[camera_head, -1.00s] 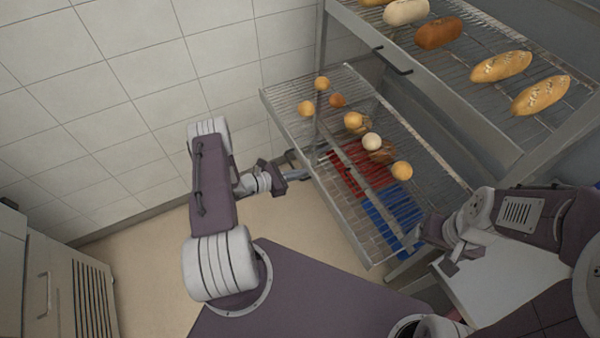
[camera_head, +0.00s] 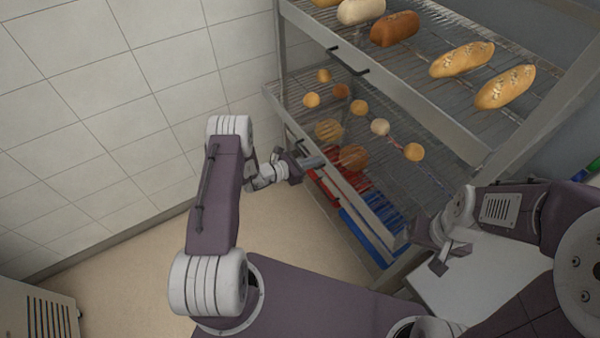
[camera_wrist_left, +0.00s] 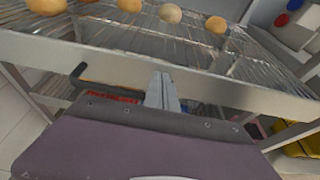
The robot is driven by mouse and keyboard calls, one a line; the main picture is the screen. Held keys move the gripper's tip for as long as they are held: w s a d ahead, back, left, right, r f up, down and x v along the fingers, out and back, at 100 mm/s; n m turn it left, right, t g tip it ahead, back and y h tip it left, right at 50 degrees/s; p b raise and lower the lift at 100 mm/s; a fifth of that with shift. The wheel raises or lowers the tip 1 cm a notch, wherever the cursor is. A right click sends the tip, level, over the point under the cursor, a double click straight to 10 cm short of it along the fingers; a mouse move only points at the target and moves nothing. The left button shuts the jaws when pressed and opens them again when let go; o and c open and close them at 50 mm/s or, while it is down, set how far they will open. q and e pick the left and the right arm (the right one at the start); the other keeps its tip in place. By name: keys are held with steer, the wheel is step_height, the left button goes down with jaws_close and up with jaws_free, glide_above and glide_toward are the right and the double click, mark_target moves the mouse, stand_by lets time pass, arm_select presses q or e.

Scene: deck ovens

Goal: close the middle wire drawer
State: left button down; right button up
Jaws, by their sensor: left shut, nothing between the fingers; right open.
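The middle wire drawer (camera_head: 350,100) carries several small round rolls. Its metal front rail also shows in the left wrist view (camera_wrist_left: 215,90). The drawer's left front corner appears slightly out from the rack's left post. My left gripper (camera_head: 315,162) is shut and empty, with its fingertips (camera_wrist_left: 162,88) at the front rail; I cannot tell whether they touch it. A dark handle (camera_wrist_left: 80,72) shows on the rail left of the fingertips. My right gripper (camera_head: 440,258) is open and empty, in front of the rack's right side, apart from the drawer.
An upper wire shelf (camera_head: 445,130) with several loaves and a black handle (camera_head: 348,62) is above. Red (camera_head: 335,185) and blue (camera_head: 372,222) items lie below the drawer. A tiled wall (camera_head: 110,120) stands left; the floor (camera_head: 270,230) before the rack is clear.

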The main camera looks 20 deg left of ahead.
mark_target(343, 146)
arm_select(q)
steer(key=w+d+b, duration=0.2)
steer(key=w+d, duration=0.1)
steer(key=w, duration=0.1)
steer(key=w+d+b, duration=0.3)
steer(key=shift+w+d+f, duration=0.15)
steer(key=shift+w+d, duration=0.25)
steer(key=shift+w+d+b, duration=0.35)
steer(key=shift+w+b, duration=0.1)
steer(key=shift+r, duration=0.3)
steer(key=shift+w+r, duration=0.1)
steer(key=shift+r, duration=0.1)
